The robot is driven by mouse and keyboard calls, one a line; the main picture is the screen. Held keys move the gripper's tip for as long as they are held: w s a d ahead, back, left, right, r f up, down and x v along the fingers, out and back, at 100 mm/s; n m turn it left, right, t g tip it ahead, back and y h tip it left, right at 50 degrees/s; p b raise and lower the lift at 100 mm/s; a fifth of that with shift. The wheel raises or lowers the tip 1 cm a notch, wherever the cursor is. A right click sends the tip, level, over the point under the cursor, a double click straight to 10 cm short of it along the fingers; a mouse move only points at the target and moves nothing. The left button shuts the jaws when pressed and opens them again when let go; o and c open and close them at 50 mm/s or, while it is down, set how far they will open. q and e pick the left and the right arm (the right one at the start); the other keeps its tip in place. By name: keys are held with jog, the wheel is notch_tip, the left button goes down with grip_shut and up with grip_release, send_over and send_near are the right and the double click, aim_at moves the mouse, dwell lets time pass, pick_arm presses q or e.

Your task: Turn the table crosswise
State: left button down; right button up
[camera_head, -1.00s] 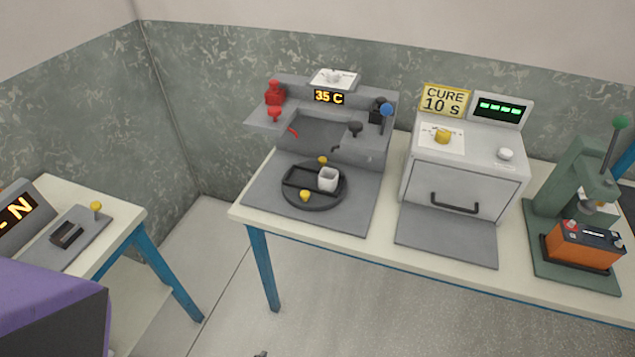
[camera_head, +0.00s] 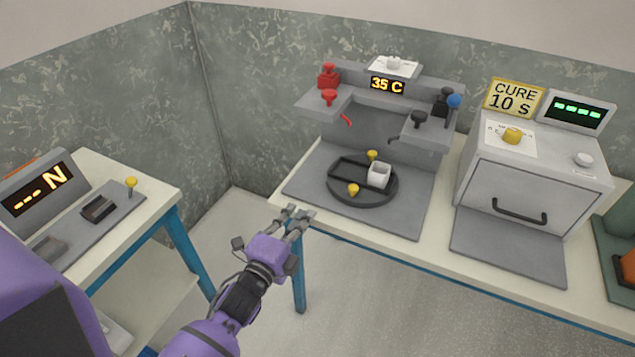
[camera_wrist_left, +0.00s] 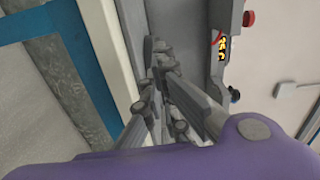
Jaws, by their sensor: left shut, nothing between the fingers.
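The dark round turntable (camera_head: 376,199) sits on a grey base plate in front of the 35 C station. It carries a dark rectangular frame, a white square cup (camera_head: 378,175) at its right end, and two yellow knobs, one at the back (camera_head: 372,155) and one at the front (camera_head: 353,189). The frame runs roughly left to right. My left gripper (camera_head: 299,215) is shut and empty, near the table's front left edge, apart from the turntable. It also shows in the left wrist view (camera_wrist_left: 158,70). My right gripper is not in view.
Behind the turntable stands the grey station with a red knob (camera_head: 328,97) and a blue-topped knob (camera_head: 454,101). To the right is the cure oven (camera_head: 530,185). At left, another table (camera_head: 150,190) holds a display. The front left of the base plate (camera_head: 312,186) is clear.

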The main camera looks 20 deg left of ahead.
pick_arm(q)
jog(key=shift+m, duration=0.4)
jog(key=w, duration=0.8)
jog(key=w+d+p, duration=0.1)
jog(key=w, duration=0.3)
jog(key=shift+w+r, duration=0.15)
jog(key=shift+w, duration=0.95)
